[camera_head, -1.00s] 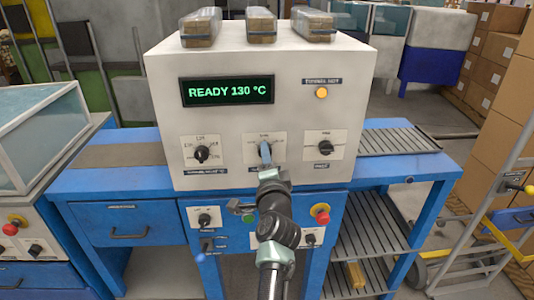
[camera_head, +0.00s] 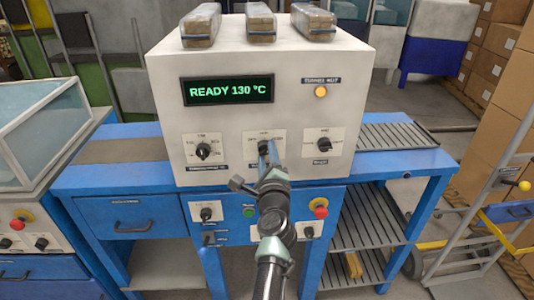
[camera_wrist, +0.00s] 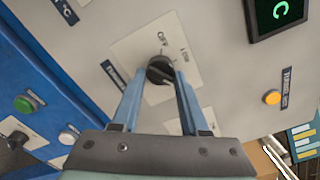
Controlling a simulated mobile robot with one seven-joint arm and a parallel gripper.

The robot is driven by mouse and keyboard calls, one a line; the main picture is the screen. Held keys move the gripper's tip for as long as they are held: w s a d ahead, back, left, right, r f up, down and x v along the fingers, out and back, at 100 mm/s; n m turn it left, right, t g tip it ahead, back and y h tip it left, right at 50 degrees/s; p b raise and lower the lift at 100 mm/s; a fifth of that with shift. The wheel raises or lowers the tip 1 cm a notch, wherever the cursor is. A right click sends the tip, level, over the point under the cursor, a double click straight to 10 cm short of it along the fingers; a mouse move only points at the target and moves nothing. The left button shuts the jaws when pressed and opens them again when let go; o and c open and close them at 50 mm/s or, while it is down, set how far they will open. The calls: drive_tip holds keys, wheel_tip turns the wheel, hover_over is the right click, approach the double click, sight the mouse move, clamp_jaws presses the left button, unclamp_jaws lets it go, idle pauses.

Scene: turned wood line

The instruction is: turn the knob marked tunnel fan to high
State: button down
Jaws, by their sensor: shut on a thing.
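The middle knob on the white machine's front is black and sits on a pale label plate (camera_head: 279,139). In the wrist view the knob (camera_wrist: 160,70) is between the two blue fingertips of my gripper (camera_wrist: 158,80), which is shut on it. My gripper (camera_head: 264,150) also shows in the head view, covering most of that knob. The name strip by this knob is too small or hidden to read, so I cannot tell whether it says tunnel fan. The setting words around the knob are blurred, and one may read "low".
Two more black knobs sit left (camera_head: 203,150) and right (camera_head: 323,145) of the held one. The display (camera_head: 228,90) reads READY 130 °C. An orange lamp (camera_head: 320,92) is at upper right. Below are a green button (camera_head: 249,211) and a red one (camera_head: 320,208).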

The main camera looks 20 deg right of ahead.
drive_tip(key=shift+m, duration=0.3)
drive_tip(key=shift+c, duration=2.1)
unclamp_jaws()
drive_tip(key=shift+s, duration=0.1)
drive_tip(key=p+v, duration=0.6)
drive_tip(key=v, duration=0.6)
drive_tip(key=shift+s, duration=0.4)
drive_tip(key=shift+a, duration=0.15)
